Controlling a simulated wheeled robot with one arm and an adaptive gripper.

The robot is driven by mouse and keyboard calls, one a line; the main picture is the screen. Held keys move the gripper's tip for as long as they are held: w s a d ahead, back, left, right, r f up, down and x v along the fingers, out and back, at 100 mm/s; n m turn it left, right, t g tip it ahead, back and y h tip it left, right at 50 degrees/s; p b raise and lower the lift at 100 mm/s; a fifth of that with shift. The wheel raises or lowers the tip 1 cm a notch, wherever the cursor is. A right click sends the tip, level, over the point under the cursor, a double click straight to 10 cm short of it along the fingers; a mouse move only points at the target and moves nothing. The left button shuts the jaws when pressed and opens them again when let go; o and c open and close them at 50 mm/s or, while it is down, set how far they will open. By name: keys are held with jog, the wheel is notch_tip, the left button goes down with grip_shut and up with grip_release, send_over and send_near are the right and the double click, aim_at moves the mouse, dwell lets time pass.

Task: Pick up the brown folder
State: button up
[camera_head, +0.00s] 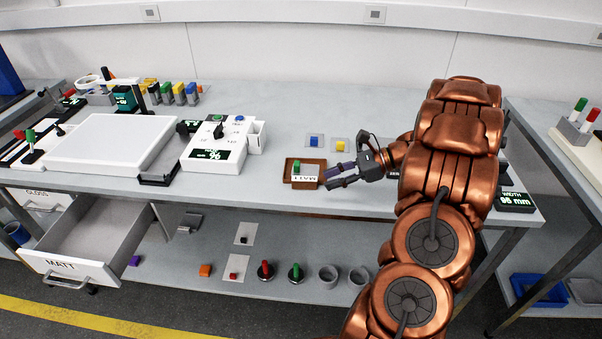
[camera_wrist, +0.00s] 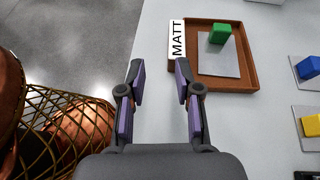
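The only brown flat item I see is a shallow, tray-like piece with a raised rim (camera_head: 315,163), on the grey bench; I cannot tell whether it is the folder. In the wrist view (camera_wrist: 246,78) it lies ahead and right of my fingers. It bears a white label reading MATT (camera_wrist: 177,38), a grey card (camera_wrist: 215,66) and a green block (camera_wrist: 219,33). My gripper (camera_head: 329,177) is open and empty, just right of it in the head view. In the wrist view the purple-padded fingers (camera_wrist: 160,70) stand apart, the right tip near the label's lower end.
A blue block (camera_head: 314,140) and a yellow block (camera_head: 340,146) sit on cards behind the tray. A white box with a display (camera_head: 213,150) stands to its left. Below, a drawer marked MATT (camera_head: 70,265) is pulled out. The bench behind the blocks is clear.

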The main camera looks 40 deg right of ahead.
aim_at(311, 178)
jog(key=shift+w+d+f+m+t, duration=0.1)
jog(key=shift+d+f+m+t, duration=0.1)
jog(key=shift+d, duration=0.35)
jog(key=shift+w+d+f+m+t, duration=0.1)
jog(key=shift+d+m+t, duration=0.1)
jog(key=shift+d, duration=0.3)
jog(key=shift+w, duration=0.15)
jog(key=x, duration=0.2)
jog(key=p+x, duration=0.1)
jog(key=x, duration=0.1)
jog(key=p+x, duration=0.1)
jog(key=x, duration=0.1)
jog(key=shift+w+a+r, duration=0.25)
jog(key=shift+w, duration=0.05)
jog(key=shift+w+a+f, duration=0.25)
jog(key=shift+w+a, duration=0.05)
jog(key=shift+a, duration=0.05)
jog(key=shift+c, duration=0.3)
grip_shut()
